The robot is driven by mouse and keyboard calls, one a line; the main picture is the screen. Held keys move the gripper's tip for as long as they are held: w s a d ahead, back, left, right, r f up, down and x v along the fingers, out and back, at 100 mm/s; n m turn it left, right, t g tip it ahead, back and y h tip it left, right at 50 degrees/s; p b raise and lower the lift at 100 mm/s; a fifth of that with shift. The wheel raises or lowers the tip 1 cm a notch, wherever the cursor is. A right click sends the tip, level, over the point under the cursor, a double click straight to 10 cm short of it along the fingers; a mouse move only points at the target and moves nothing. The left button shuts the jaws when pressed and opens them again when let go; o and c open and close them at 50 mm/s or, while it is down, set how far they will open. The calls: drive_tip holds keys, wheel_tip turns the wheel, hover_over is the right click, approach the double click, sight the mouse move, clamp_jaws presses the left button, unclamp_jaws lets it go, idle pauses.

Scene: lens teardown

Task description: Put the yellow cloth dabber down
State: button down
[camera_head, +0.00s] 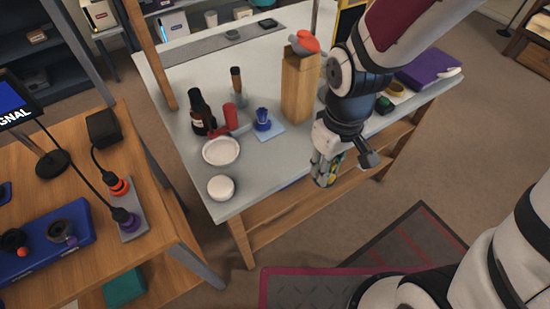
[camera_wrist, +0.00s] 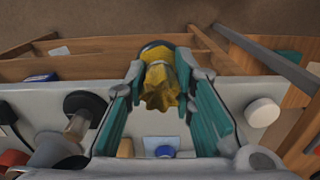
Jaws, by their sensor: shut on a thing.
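The yellow cloth dabber (camera_wrist: 160,90) is between the teal-padded fingers of my gripper (camera_wrist: 160,72) in the wrist view. Its crumpled yellow cloth faces the camera, and a dark rounded part shows at its far end. The gripper is shut on it. In the head view my gripper (camera_head: 328,168) hangs at the front edge of the grey-white table (camera_head: 285,178), in front of the tall wooden block. Only a little yellow shows between the fingers there. I cannot tell the gap between dabber and table.
A tall wooden block (camera_head: 298,88) with a red-topped item stands behind my gripper. A blue piece (camera_head: 262,120) on a pale mat, a white dish (camera_head: 221,151), a white round jar (camera_head: 221,187) and a dark bottle (camera_head: 201,112) stand left. The front table strip between jar and gripper looks clear.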

drive_tip(key=shift+s+f+n+b, duration=0.3)
drive_tip(key=shift+s+f+b, duration=0.1)
drive_tip(key=shift+s+f, duration=0.25)
drive_tip(key=shift+w+a+f+b, duration=0.15)
drive_tip(key=shift+w+a+b, duration=0.05)
drive_tip(key=shift+b, duration=0.1)
drive_tip(key=w+a, duration=0.3)
drive_tip(key=w+a+f+b, duration=0.1)
drive_tip(key=w+a, duration=0.3)
drive_tip(key=w+a+b, duration=0.1)
drive_tip(key=w+a, duration=0.2)
drive_tip(key=w, duration=0.1)
drive_tip(key=shift+a+f, duration=0.15)
drive_tip(key=shift+a, duration=0.15)
drive_tip(key=shift+f+b, duration=0.3)
drive_tip(key=shift+f, duration=1.4)
drive_tip(key=shift+f, duration=0.15)
drive_tip(key=c, duration=1.4)
unclamp_jaws()
drive_tip(key=shift+o, duration=0.2)
